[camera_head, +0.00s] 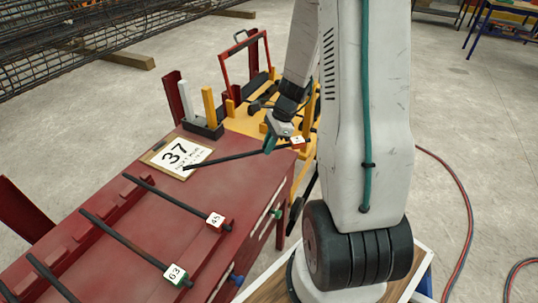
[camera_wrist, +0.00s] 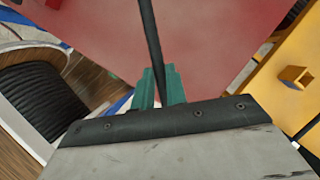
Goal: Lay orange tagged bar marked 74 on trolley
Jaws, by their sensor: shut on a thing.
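My gripper (camera_head: 269,143) is shut on a dark bar (camera_head: 228,156) above the far end of the red bench. In the wrist view the green fingers (camera_wrist: 161,86) close around the bar (camera_wrist: 150,40), which extends away over the red bench top. The yellow trolley (camera_head: 240,121) stands just beyond the bench, behind my gripper; part of it shows in the wrist view (camera_wrist: 272,112). My arm hides some of it.
The red bench (camera_head: 110,215) carries bars with tags 45 (camera_head: 216,220) and 63 (camera_head: 175,274) on rails. Posts and a black tray (camera_head: 204,129) stand by the trolley. A rebar cage (camera_head: 90,30) lies behind.

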